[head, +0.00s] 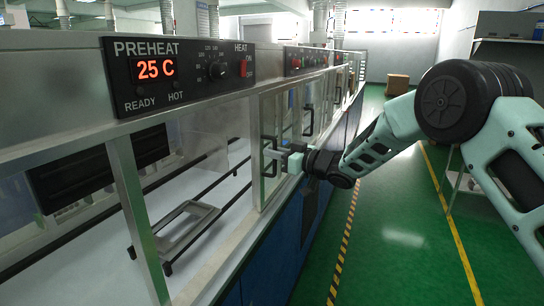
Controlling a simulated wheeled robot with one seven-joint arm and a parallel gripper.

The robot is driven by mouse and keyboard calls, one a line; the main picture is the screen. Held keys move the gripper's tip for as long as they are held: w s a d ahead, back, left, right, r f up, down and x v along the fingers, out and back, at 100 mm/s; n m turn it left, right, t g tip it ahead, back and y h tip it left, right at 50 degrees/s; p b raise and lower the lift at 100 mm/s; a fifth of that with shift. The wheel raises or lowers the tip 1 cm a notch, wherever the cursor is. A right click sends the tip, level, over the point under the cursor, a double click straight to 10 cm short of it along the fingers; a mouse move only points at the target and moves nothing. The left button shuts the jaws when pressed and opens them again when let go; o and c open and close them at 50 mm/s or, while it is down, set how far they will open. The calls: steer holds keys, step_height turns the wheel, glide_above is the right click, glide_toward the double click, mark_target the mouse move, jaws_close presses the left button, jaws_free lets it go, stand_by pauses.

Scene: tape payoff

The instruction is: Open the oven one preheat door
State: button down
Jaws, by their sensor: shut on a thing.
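The preheat control panel (178,72) is black, with a red display reading 25 C, a HEAT knob and a red switch. Below it is the oven front, where a glazed door (265,112) in a pale frame stands to the right. A dark upright handle (265,172) is on this door. My gripper (279,158) is at the handle from the right and is shut on it. The fingertips are small and partly hidden by the handle. To the left of the door, a wide opening shows the oven interior, with a metal frame tray (187,230) on dark rails.
More control panels and doors with dark handles (309,120) continue along the oven line. A cardboard box (397,84) sits farther back, and a shelf (508,45) stands at the right.

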steer(key=shift+w+d+r, duration=0.2)
steer(key=shift+w, duration=0.05)
steer(key=c, duration=1.5)
jaws_free()
steer(key=shift+w+f, duration=0.1)
steer(key=shift+f, duration=0.05)
steer(key=shift+c, duration=0.2)
steer(key=shift+a, duration=0.1)
steer(key=b+v, duration=0.3)
steer(key=v, duration=1.4)
steer(key=shift+s+b, duration=0.3)
steer(key=shift+b, duration=0.05)
